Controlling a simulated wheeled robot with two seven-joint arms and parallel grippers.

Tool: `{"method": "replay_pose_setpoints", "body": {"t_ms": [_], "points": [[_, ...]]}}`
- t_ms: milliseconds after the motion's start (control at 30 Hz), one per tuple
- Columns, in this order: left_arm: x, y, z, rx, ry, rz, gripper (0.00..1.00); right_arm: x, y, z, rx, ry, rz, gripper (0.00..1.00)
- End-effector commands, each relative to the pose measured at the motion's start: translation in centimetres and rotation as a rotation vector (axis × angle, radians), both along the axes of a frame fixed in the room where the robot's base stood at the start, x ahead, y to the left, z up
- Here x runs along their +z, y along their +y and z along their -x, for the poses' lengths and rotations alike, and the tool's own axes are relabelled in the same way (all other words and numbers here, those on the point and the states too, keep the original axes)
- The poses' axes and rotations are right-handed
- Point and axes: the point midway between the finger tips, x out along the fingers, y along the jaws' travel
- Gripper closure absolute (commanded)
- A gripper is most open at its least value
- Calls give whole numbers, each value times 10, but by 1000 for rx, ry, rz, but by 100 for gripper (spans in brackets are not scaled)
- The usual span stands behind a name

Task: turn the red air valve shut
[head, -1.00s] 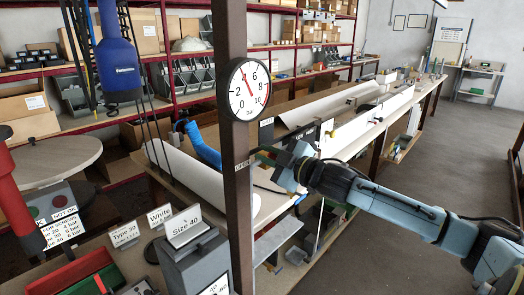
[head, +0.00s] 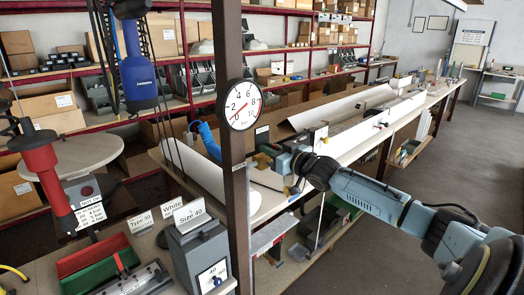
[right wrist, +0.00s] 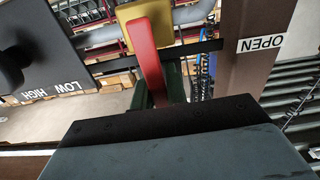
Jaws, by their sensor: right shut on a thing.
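The red air valve has a red lever (right wrist: 149,55) and a yellow body (right wrist: 143,14) in the right wrist view. My right gripper (right wrist: 160,92) is shut on the lever; its dark fingers show on both sides of it. In the head view my right gripper (head: 277,160) is just right of the brown post (head: 237,190), and its jaws and wrist mostly hide the valve. A white label reading OPEN (right wrist: 262,44) is on the post. My left gripper is not in view.
A blue tool (head: 138,75) and a red tool (head: 45,175) hang at the left. A grey box with a Size 40 sign (head: 197,250) stands in front of the post. A long bench with white profiles (head: 345,105) runs behind. The floor at right is clear.

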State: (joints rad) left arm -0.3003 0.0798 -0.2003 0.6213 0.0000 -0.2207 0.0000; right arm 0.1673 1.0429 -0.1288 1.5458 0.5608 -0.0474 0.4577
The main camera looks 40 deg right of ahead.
Motion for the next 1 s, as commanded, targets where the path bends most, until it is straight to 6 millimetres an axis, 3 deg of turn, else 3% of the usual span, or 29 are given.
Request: {"method": "replay_pose_setpoints", "body": {"t_ms": [133,633,667,800,1000], "points": [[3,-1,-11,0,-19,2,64,0,-6,2,-7,2,-33,100],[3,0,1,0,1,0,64,-1,-8,2,-9,3,-50,100],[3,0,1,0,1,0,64,-1,-8,2,-9,3,-49,82],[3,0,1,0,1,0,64,-1,-8,2,-9,3,-48,64],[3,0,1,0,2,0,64,0,-7,2,-9,3,-46,64]]}}
